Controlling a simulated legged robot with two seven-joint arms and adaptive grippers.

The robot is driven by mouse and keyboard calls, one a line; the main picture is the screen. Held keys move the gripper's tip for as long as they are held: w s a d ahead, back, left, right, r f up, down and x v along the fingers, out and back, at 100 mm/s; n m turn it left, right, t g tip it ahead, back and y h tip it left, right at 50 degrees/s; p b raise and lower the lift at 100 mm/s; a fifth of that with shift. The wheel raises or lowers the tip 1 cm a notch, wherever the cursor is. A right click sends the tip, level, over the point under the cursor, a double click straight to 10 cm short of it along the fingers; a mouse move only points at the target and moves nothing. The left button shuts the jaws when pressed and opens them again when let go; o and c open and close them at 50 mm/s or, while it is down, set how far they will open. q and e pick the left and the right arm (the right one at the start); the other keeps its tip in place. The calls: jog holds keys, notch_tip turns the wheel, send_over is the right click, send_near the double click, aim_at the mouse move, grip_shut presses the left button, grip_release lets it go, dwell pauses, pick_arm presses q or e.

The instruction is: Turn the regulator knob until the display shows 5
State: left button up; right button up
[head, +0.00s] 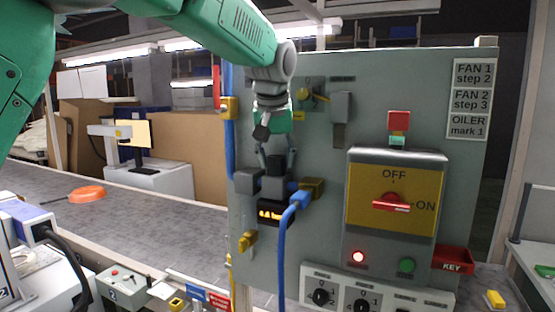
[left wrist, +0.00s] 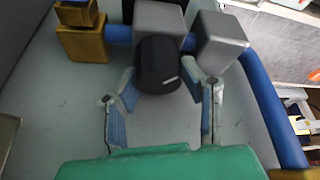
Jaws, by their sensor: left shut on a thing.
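The regulator is a grey block (head: 249,181) on the grey-green panel (head: 315,110). Its black round knob (head: 276,163) sits on top; in the left wrist view the knob (left wrist: 158,66) has a short white mark. My left gripper (head: 277,156) comes from above and is shut on the knob, one finger on each side. The fingers (left wrist: 161,80) also show in the left wrist view. The display (head: 271,214) below the block glows orange; its digits are too small to read surely. My right gripper is not in view.
A blue hose (head: 282,250) bends down from a brass fitting (head: 312,187) right of the regulator. A yellow switch plate (head: 367,209) with a red OFF/ON handle (head: 391,203) is further right. The conveyor (head: 150,210) lies left, with an orange pan (head: 87,193).

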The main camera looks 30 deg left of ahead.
pick_arm(q)
jog(key=shift+d, duration=0.15)
jog(key=m, duration=0.1)
jog(key=m+h, duration=0.1)
jog(key=m, duration=0.1)
jog(key=shift+a+f, duration=0.1)
jog(key=shift+a, duration=0.1)
jog(key=shift+d+m+h, duration=0.1)
jog(key=shift+m+h, duration=0.3)
jog(key=shift+m, duration=0.2)
jog(key=o, duration=1.1)
jog(key=v, duration=1.2)
jog(key=shift+c, duration=0.3)
